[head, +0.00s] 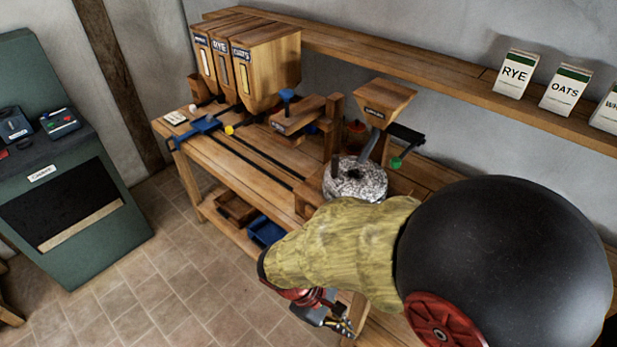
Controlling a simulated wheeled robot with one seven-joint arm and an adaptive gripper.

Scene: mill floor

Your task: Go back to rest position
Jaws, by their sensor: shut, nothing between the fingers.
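My gripper (346,328) shows at the bottom centre, at the end of my arm. It is small in the view and looks shut, with nothing seen between its fingers. It hangs low in front of the wooden workbench (222,176), over the near side. My arm's large links cover the right part of the bench.
A round millstone (355,180) sits on the bench below a wooden hopper (383,100). Wooden grain bins (268,65) stand at the back left. A green cabinet (85,215) is at the left. Rye (515,74) and oats (566,91) packages stand on the shelf. The tiled floor is open between.

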